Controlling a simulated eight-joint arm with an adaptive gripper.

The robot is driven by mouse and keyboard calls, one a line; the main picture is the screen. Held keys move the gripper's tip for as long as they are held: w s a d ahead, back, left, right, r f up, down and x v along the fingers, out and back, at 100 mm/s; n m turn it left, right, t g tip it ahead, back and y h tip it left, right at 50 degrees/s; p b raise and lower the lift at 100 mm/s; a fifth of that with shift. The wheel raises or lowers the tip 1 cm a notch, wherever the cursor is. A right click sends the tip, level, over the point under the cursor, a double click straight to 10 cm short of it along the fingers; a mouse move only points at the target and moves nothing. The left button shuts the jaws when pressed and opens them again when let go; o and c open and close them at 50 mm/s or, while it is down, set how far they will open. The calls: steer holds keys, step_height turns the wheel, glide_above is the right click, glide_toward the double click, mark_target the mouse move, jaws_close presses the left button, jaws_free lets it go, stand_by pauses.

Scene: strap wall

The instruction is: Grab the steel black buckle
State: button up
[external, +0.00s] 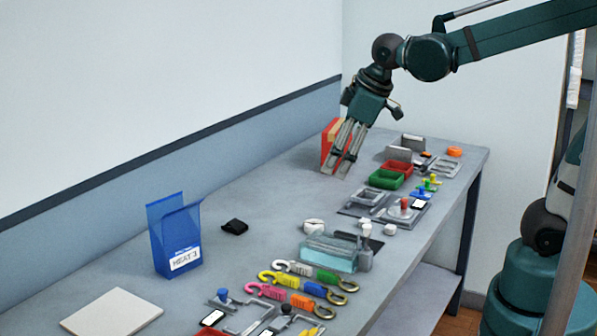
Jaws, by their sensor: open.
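A small black object (234,226) lies on the table to the right of the blue pouch; it may be the steel black buckle, but its shape is too small to tell. My gripper (336,174) is open and points down over the far part of the table, with nothing seen between its fingers. It is well behind and to the right of the black object. A red and tan block (330,142) stands just behind the fingers, and I cannot tell whether they touch it.
A blue pouch (175,240) and a pale flat board (112,311) are at left. A clear bluish box (328,253) and several coloured hooks (279,281) occupy the front middle. Green (386,180) and red (398,168) trays sit far right. The table's left middle is mostly clear.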

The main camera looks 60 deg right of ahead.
steer(key=w+a+n+g+p, duration=0.1)
steer(key=w+n+p, duration=0.15)
steer(key=w, duration=0.65)
steer(key=n+g+p, duration=0.4)
steer(key=n+p, duration=0.2)
steer(key=n, duration=0.3)
glide_above(232, 224)
step_height(232, 224, down, 15)
steer(key=shift+s+d+r, duration=0.1)
steer(key=shift+d+r, duration=0.05)
steer(key=shift+f+n, duration=0.25)
steer(key=shift+f, duration=0.05)
steer(key=shift+f, duration=1.3)
steer(key=shift+f+b, duration=0.35)
steer(key=shift+f, duration=2.25)
